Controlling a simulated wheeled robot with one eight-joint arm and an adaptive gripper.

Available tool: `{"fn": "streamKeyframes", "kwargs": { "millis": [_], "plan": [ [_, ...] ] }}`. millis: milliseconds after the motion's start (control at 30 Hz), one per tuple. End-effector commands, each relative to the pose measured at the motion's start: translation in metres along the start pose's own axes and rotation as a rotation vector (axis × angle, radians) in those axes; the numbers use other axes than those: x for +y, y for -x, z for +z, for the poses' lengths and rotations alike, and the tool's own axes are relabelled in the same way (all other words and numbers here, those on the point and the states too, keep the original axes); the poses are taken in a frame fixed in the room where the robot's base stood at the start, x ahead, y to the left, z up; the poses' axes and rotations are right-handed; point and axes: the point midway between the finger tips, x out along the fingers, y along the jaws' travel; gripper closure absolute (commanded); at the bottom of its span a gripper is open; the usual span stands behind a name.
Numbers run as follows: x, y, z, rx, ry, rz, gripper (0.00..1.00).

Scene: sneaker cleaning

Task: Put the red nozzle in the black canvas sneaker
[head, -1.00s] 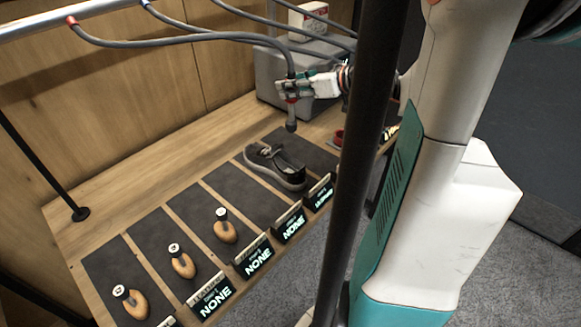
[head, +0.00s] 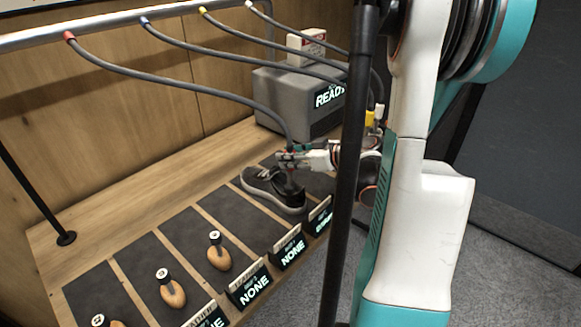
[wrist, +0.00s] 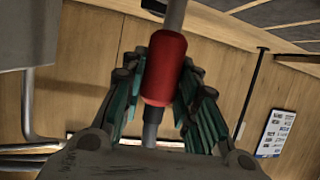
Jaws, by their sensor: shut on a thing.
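The black canvas sneaker (head: 262,187) sits on a dark mat on the wooden bench in the head view. My gripper (head: 288,160) is right above the sneaker's opening. In the wrist view my gripper (wrist: 160,95) is shut around the red nozzle (wrist: 165,70), with green finger pads on both sides of its red sleeve. The nozzle hangs from a grey hose. In the head view its dark lower end points down at the sneaker's opening. My gripper partly hides the nozzle, and I cannot tell how deep the tip is inside.
A grey machine (head: 300,105) reading READY stands at the back. Other hoses (head: 240,45) hang from the overhead rail. A black post (head: 345,200) stands in front.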

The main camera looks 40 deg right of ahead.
Motion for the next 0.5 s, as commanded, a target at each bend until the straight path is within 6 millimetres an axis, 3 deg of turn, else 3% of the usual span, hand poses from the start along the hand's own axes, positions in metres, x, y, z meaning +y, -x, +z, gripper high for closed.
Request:
{"fn": "streamKeyframes", "kwargs": {
  "millis": [167,500],
  "plan": [
    [0.001,-0.011,0.026,0.000,0.000,0.000,1.00],
    [0.000,-0.011,0.028,0.000,0.000,0.000,1.00]
  ]
}}
